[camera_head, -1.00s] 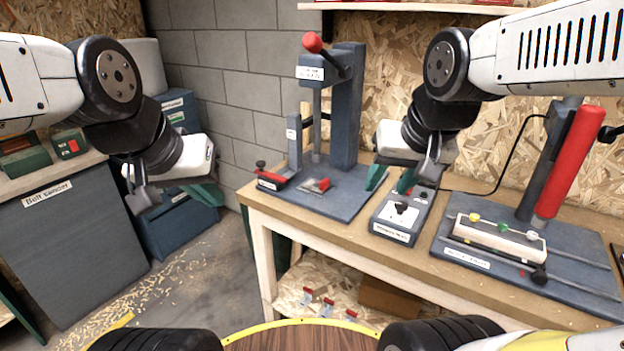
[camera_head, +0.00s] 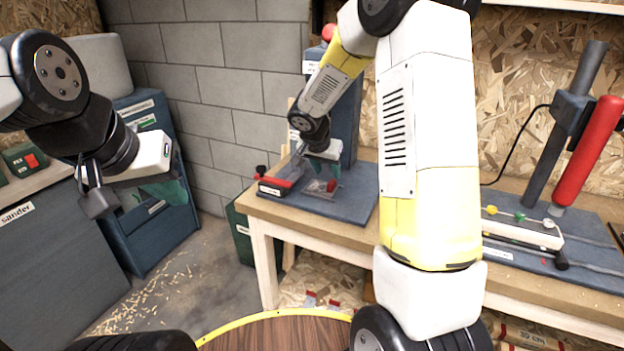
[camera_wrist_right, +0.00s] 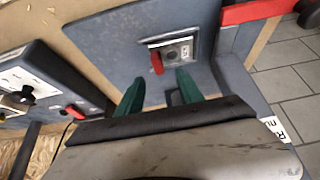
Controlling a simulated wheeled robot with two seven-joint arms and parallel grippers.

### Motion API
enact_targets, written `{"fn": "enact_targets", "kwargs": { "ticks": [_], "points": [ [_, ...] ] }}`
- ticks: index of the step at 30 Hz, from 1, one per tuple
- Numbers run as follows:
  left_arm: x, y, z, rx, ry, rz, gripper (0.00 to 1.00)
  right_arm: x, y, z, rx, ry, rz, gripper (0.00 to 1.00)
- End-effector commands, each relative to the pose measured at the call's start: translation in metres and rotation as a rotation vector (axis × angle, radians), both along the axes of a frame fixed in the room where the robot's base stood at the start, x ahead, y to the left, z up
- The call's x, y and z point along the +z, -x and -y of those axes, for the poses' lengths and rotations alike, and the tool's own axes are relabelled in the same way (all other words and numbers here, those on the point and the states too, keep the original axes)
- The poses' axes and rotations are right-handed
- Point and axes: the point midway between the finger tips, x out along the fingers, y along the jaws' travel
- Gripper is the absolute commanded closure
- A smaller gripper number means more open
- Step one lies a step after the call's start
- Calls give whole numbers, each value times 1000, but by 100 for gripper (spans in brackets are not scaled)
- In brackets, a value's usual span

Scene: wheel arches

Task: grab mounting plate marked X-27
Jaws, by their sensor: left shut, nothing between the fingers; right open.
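A small grey metal plate with a red handle (camera_head: 322,188) lies on the blue base of the press on the bench; I cannot read any marking on it. In the right wrist view this plate (camera_wrist_right: 178,50) lies just beyond my fingertips, its red handle towards me. My right gripper (camera_head: 324,170) is open over the press base, with its green fingers (camera_wrist_right: 158,88) apart and nothing between them. They appear short of the plate. My left gripper (camera_head: 165,190) is shut and empty at the left, in front of the blue cabinet.
The press base (camera_head: 350,200) has a red clamp (camera_head: 272,186) at its left edge and a tall column behind. My right arm hides the middle of the bench. A second machine with a red cylinder (camera_head: 588,150) stands at the right. A control box (camera_wrist_right: 45,85) shows in the wrist view.

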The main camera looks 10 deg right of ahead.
Motion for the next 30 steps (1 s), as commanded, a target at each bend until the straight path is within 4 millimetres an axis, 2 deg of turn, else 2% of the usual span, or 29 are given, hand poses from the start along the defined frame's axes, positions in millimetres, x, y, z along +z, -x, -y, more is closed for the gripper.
{"fn": "enact_targets", "kwargs": {
  "ticks": [15, 23, 24, 30],
  "points": [
    [0, 0, 0, 0, 0, 0, 100, -60, -22, 18, 0, 1, -3, 56],
    [0, 0, 0, 0, 0, 0, 100, -62, -24, 20, 1, 0, 0, 56],
    [0, 0, 0, 0, 0, 0, 100, -62, -24, 20, 1, 0, -1, 58],
    [0, 0, 0, 0, 0, 0, 100, -62, -24, 19, 1, 0, -1, 98]
  ]
}}
